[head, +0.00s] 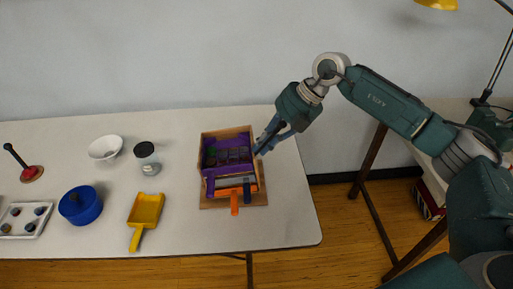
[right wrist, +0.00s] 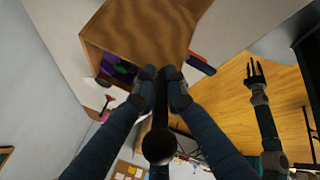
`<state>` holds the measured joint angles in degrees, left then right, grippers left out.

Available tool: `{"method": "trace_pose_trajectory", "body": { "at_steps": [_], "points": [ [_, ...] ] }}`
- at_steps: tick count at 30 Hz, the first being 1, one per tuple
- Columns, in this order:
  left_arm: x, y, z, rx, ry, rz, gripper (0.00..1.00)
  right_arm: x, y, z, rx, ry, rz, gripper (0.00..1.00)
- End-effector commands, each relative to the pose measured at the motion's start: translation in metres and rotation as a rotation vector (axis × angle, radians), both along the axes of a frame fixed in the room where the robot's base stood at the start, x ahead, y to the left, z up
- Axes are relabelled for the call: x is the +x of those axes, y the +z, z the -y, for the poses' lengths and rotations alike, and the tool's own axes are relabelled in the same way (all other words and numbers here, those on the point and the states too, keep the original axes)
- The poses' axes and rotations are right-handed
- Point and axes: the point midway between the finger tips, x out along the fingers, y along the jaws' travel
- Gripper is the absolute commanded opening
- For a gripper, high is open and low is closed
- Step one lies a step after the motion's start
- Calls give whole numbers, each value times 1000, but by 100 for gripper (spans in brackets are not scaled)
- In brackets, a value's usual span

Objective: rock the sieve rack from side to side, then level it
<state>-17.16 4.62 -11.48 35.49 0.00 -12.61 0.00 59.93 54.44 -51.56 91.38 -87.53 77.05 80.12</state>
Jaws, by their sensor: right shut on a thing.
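The sieve rack (head: 202,160) is a wooden box with a purple inside and dark square compartments. It stands on a wooden base board (head: 236,204) near the table's right end. I cannot tell whether it is level or slightly tilted. My right gripper (head: 262,148) is at the rack's right side, shut on a dark handle that ends in a round knob (right wrist: 158,145). The rack's wooden side (right wrist: 140,28) shows above the fingers in the right wrist view. My left gripper (right wrist: 255,74) shows only in the right wrist view, open and empty, away from the rack.
An orange-handled tool (head: 234,203) lies at the rack's front. The table's right edge (head: 310,208) is close.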

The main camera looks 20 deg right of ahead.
Motion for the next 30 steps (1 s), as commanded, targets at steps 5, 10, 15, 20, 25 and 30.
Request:
{"method": "trace_pose_trajectory", "body": {
  "at_steps": [5, 10, 15, 20, 25, 30],
  "points": [
    [0, -15, 0, 0, 0, 0, 40, -1, -11, 13, 48, -11, 17, 0],
    [0, -22, 0, 0, 0, 0, 40, -2, -15, 17, 88, -9, 28, 0],
    [0, -25, 0, 0, 0, 0, 40, -2, -16, 19, 110, -9, 34, 0],
    [0, -26, 0, 0, 1, 0, 40, -3, -16, 19, 118, -8, 37, 0],
    [0, -26, 0, 0, 1, 1, 40, -3, -16, 20, 120, -8, 37, 0],
    [0, -26, 0, 0, 1, 1, 40, -3, -16, 19, 119, -8, 36, 0]
  ]
}}
